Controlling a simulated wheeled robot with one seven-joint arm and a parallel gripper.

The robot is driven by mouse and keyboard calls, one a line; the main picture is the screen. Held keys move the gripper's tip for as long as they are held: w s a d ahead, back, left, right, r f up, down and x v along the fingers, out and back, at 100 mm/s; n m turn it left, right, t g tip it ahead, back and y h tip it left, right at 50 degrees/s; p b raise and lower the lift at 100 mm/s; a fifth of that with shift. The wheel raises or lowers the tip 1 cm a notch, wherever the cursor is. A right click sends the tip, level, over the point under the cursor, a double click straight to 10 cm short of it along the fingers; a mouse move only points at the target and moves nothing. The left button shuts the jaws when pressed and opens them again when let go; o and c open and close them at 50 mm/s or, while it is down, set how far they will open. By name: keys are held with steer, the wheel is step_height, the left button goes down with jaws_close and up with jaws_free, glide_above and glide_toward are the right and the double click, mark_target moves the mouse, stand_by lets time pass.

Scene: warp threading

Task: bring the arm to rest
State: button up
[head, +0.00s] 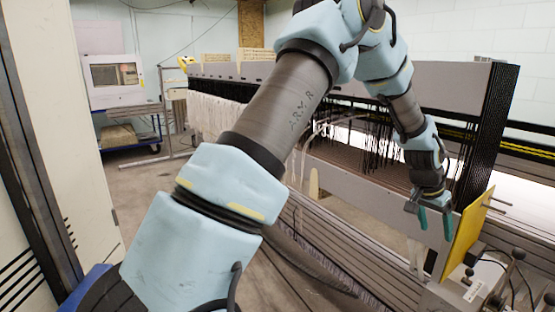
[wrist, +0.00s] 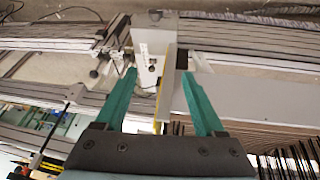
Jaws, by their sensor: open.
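My gripper (head: 434,218) hangs at the end of my arm on the right side of the head view, close to the left of a yellow panel (head: 465,230). Its two green fingers are apart, and it is empty. In the wrist view my gripper (wrist: 163,85) also shows spread fingers with nothing held between them. Behind the gap lie a grey post (wrist: 154,27) and a thin yellow edge. My arm crosses the head view from lower left to upper middle, then bends down to the right.
A long loom frame (head: 345,200) runs behind and below my arm, with dark hanging threads (head: 465,135) and pale threads (head: 210,115). Black knobs and rods (head: 500,285) stand at the lower right. A cabinet (head: 110,75) on a blue cart is at the back left. Floor (head: 145,185) shows at left.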

steer(key=w+a+r+n+t+y+p, duration=0.1)
steer(key=w+a+r+n, duration=0.15)
steer(key=a, duration=1.05)
steer(key=w+a+r+n+y+p, duration=0.1)
steer(key=w+a+r+n+y, duration=0.2)
steer(key=a, duration=1)
steer(key=s+a+r+n, duration=0.1)
steer(key=s+a+n, duration=0.1)
steer(key=s+a, duration=0.2)
steer(key=s+a+r+n, duration=0.1)
steer(key=s+a, duration=0.3)
steer(key=a, duration=0.7)
steer(key=s+a+r+n+p, duration=0.1)
steer(key=s+a+n, duration=0.1)
steer(key=s+a, duration=0.2)
steer(key=a, duration=0.3)
steer(key=shift+a+r+n+y, duration=0.15)
steer(key=shift+r+n+y, duration=0.1)
steer(key=shift+n+y, duration=0.1)
steer(key=shift+s, duration=0.1)
